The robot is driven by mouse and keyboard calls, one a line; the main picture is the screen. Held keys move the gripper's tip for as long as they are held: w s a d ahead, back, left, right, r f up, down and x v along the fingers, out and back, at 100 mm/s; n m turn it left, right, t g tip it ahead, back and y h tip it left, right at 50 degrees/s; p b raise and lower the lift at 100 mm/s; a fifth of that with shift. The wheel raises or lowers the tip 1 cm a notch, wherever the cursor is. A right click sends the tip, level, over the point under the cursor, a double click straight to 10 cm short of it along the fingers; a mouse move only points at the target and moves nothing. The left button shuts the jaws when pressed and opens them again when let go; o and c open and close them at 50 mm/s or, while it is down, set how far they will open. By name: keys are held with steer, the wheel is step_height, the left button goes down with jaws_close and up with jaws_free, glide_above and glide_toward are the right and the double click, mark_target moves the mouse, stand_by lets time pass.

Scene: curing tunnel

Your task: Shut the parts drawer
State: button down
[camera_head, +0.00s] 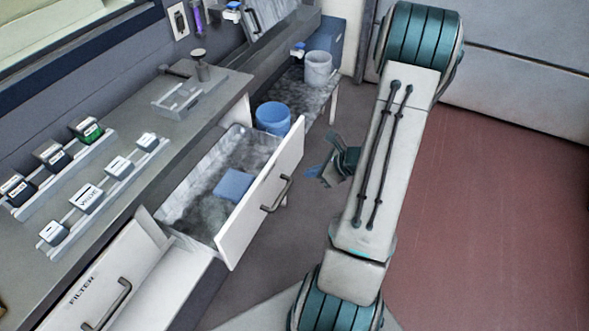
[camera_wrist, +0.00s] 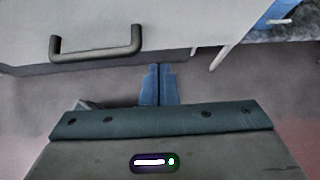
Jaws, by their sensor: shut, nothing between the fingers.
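A white drawer (camera_head: 262,200) stands pulled open from the grey counter, with a dark bar handle (camera_head: 277,194) on its front. No label on it is readable, so I cannot confirm by name that it is the parts drawer. A flat blue block (camera_head: 233,185) lies inside on the grey floor of the drawer. My gripper (camera_head: 314,171) is to the right of the drawer front, apart from it. In the wrist view a white front with its handle (camera_wrist: 97,44) fills the upper left. My blue fingertips (camera_wrist: 158,72) are shut together, empty, below and right of the handle.
A second white front marked FILTER (camera_head: 100,285) is at lower left. Labelled blocks in racks (camera_head: 88,198) stand on the counter. A blue bucket (camera_head: 273,117) and a grey bucket (camera_head: 318,68) are behind the open drawer. The red floor (camera_head: 490,190) at right is clear.

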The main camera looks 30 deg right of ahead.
mark_target(285, 172)
steer(key=shift+w+a+f, duration=0.25)
steer(key=shift+w+a, duration=0.35)
steer(key=shift+w, duration=0.2)
steer(key=shift+w+a+f, duration=0.3)
steer(key=shift+w+a, duration=0.25)
steer(key=shift+w, duration=0.25)
steer(key=shift+w+a+f, duration=0.25)
steer(key=shift+w+a, duration=0.35)
steer(key=shift+w, duration=0.2)
